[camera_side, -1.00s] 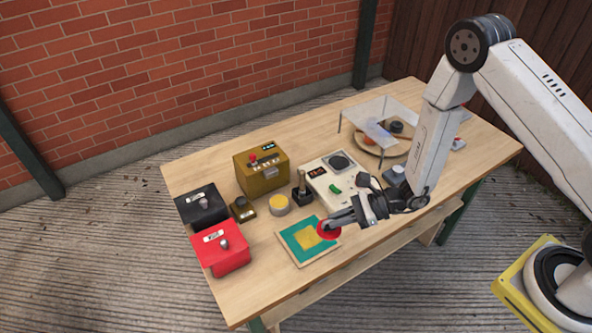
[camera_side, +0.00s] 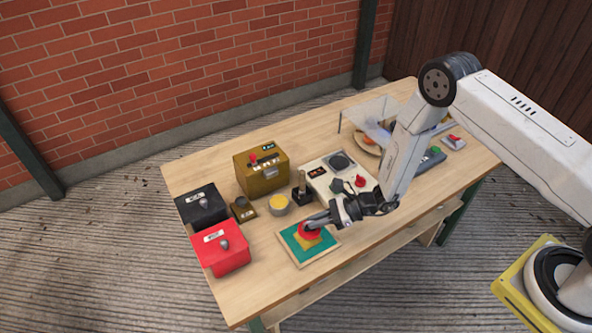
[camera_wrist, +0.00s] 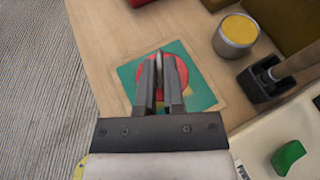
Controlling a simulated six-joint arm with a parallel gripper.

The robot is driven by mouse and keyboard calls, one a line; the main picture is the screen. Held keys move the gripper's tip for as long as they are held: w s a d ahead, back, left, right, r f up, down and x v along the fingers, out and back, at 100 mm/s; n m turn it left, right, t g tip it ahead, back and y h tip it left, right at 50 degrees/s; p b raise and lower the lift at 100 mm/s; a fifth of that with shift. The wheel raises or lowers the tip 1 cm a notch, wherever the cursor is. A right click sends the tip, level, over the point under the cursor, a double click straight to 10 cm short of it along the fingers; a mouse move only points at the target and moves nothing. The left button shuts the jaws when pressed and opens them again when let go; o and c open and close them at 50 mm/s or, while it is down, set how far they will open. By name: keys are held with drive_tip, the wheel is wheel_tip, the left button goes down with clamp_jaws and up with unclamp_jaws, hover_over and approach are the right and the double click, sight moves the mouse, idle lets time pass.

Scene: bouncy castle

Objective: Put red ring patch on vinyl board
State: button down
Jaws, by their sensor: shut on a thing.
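The red ring patch (camera_side: 309,231) is in my gripper (camera_side: 309,227), which is shut on it. It is over the vinyl board (camera_side: 326,249), a teal sheet in a light wooden frame with a yellow patch (camera_side: 299,244) on it. In the wrist view the red ring patch (camera_wrist: 151,72) shows on both sides of the fingers of my gripper (camera_wrist: 160,62), above the teal vinyl board (camera_wrist: 201,90). The fingers hide its middle. I cannot tell whether the patch touches the board.
A red box (camera_side: 222,255) and a black box (camera_side: 203,207) stand left of the board. A yellow-topped tin (camera_side: 279,205) and a black holder with an upright handle (camera_side: 302,192) stand behind it. A white control panel (camera_side: 338,175) is behind my gripper. The table front is clear.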

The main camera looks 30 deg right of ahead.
drive_tip(key=shift+w+f, duration=0.2)
drive_tip(key=shift+f, duration=1.5)
drive_tip(key=shift+f, duration=0.1)
drive_tip(key=c, duration=0.7)
unclamp_jaws()
drive_tip(key=shift+c, duration=0.2)
drive_tip(key=v, duration=1.2)
drive_tip(key=shift+a+r, duration=0.1)
drive_tip(key=shift+r, duration=0.15)
